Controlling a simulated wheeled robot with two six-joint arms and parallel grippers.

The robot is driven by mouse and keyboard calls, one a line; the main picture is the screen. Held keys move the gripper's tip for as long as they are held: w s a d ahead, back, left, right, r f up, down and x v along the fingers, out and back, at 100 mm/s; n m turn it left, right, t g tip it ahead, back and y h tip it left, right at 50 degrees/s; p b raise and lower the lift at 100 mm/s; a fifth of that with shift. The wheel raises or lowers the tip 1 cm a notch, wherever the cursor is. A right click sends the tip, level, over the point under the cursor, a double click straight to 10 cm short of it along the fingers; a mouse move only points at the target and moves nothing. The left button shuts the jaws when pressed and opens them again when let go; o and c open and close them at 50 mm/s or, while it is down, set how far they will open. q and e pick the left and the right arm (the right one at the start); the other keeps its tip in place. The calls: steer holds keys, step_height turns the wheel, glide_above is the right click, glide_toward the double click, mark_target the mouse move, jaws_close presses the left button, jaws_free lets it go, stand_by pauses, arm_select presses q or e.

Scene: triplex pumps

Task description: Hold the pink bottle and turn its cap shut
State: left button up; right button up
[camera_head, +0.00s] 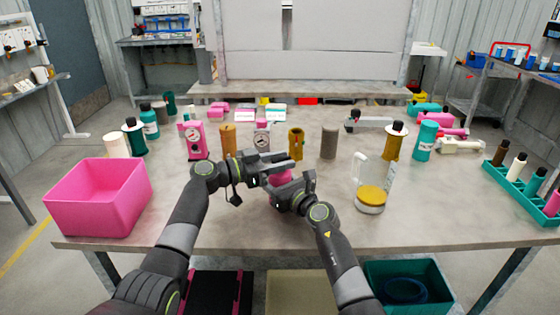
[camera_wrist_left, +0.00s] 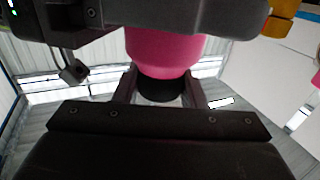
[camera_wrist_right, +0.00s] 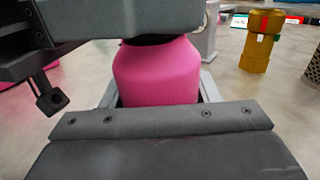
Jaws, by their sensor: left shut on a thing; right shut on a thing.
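In the left wrist view the cap (camera_wrist_left: 161,88) is between the fingers, beside the pink body (camera_wrist_left: 165,50). My right gripper (camera_head: 284,192) is lower, shut on the body. In the right wrist view the body (camera_wrist_right: 157,75) fills the space between the fingers, and part of the dark cap shows above it. How tightly the cap sits cannot be told.
A pink bin (camera_head: 98,200) stands at the left table edge. Several bottles and cylinders line the back. A teal rack (camera_head: 525,188) is at the right. The front table strip is clear.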

arm_select(q)
steer(key=shift+f+m+g+h, duration=0.15)
steer(key=shift+m+g+h, duration=0.25)
steer(key=shift+m+g, duration=0.6)
steer(key=shift+g, duration=0.6)
steer(key=o, duration=1)
steer(key=shift+a, duration=0.1)
steer(key=v, duration=1.2)
